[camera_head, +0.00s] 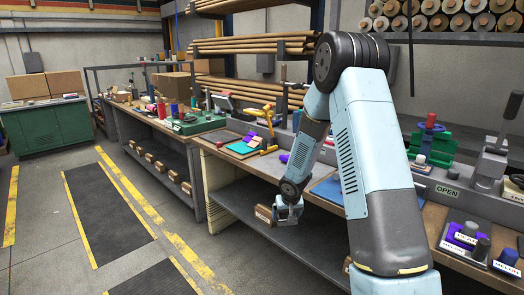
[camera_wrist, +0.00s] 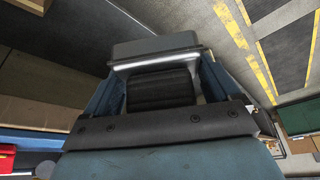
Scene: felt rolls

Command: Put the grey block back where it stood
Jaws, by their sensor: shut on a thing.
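My gripper (camera_head: 288,212) hangs low in front of the near workbench (camera_head: 228,148), below the level of its top. In the wrist view my gripper (camera_wrist: 156,62) has its two blue fingers on either side of a grey block (camera_wrist: 155,46), shut on it at the fingertips. The block's broad grey face and a paler lower edge show in the wrist view. The frames do not show which spot the block came from.
A small brown box (camera_head: 263,214) is close left of my gripper at the lower shelf (camera_head: 250,205). Open floor (camera_head: 45,200) lies left.

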